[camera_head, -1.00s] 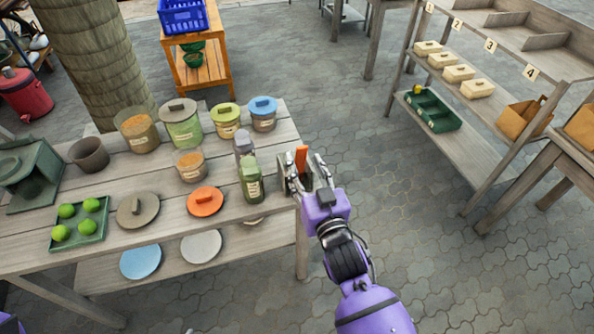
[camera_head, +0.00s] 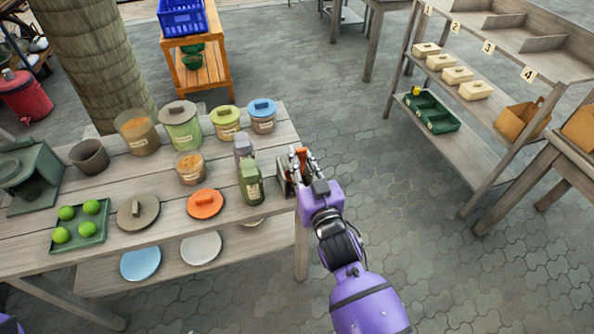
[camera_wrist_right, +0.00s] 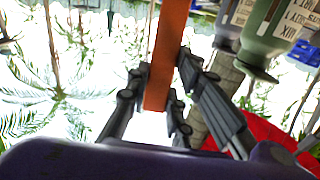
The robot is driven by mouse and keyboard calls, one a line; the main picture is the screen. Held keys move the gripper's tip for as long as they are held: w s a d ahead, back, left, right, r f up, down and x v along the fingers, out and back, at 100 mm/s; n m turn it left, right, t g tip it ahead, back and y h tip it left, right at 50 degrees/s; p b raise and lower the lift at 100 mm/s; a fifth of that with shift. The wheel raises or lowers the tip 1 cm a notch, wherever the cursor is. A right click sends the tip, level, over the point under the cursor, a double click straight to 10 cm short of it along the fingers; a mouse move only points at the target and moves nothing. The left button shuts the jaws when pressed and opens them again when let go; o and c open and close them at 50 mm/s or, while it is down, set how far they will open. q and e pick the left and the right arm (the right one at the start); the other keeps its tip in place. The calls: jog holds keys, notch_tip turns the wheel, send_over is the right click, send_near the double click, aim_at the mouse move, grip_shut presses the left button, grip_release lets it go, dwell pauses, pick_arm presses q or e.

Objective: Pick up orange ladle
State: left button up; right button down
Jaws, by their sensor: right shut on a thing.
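The orange ladle shows as an orange handle (camera_head: 301,153) at the right end of the wooden table, by a grey holder (camera_head: 283,174). In the right wrist view the flat orange handle (camera_wrist_right: 170,45) runs up between the fingers. My right gripper (camera_head: 303,162) is shut on this handle, and it also shows in the right wrist view (camera_wrist_right: 163,72). The ladle's bowl is hidden in both views. My left gripper is not in view.
Two bottles, one green (camera_head: 250,183) and one grey (camera_head: 243,148), stand just left of my right gripper. Several lidded jars, an orange lid (camera_head: 205,203) and a green tray (camera_head: 80,243) of green fruit occupy the table (camera_head: 165,220).

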jog(key=shift+r, duration=0.1)
notch_tip(320, 180, up, 10)
jog(key=shift+f+p, duration=0.1)
jog(key=shift+p, duration=0.3)
jog(key=c, duration=2.2)
grip_release()
grip_shut()
